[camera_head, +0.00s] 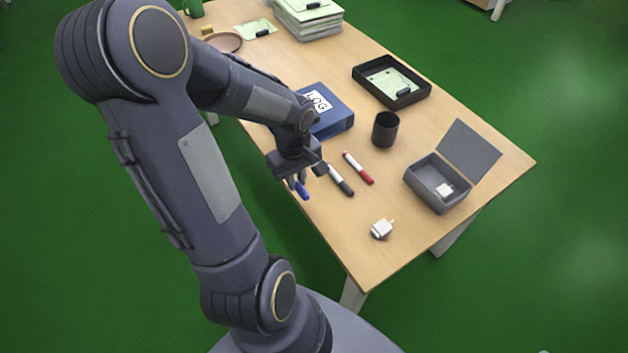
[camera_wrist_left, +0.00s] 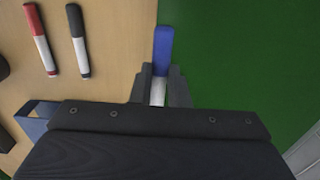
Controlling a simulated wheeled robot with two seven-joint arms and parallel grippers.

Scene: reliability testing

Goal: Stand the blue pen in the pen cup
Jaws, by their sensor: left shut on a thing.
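The blue pen (camera_wrist_left: 163,45) has a blue cap and a white body. My left gripper (camera_wrist_left: 160,85) is shut around its white part, with the blue end sticking out past the fingertips. In the head view the blue pen (camera_head: 301,190) shows just below my left gripper (camera_head: 299,177), by the table's near-left edge; whether it touches the table I cannot tell. The black pen cup (camera_head: 385,130) stands upright on the table, to the right of the gripper, and looks empty. My right gripper is in neither view.
A black marker (camera_head: 341,180) and a red marker (camera_head: 358,168) lie between gripper and cup. A blue log binder (camera_head: 329,112) lies behind them. A black tray (camera_head: 392,82), an open grey box (camera_head: 437,184) and a white plug (camera_head: 382,229) are on the table (camera_head: 325,215).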

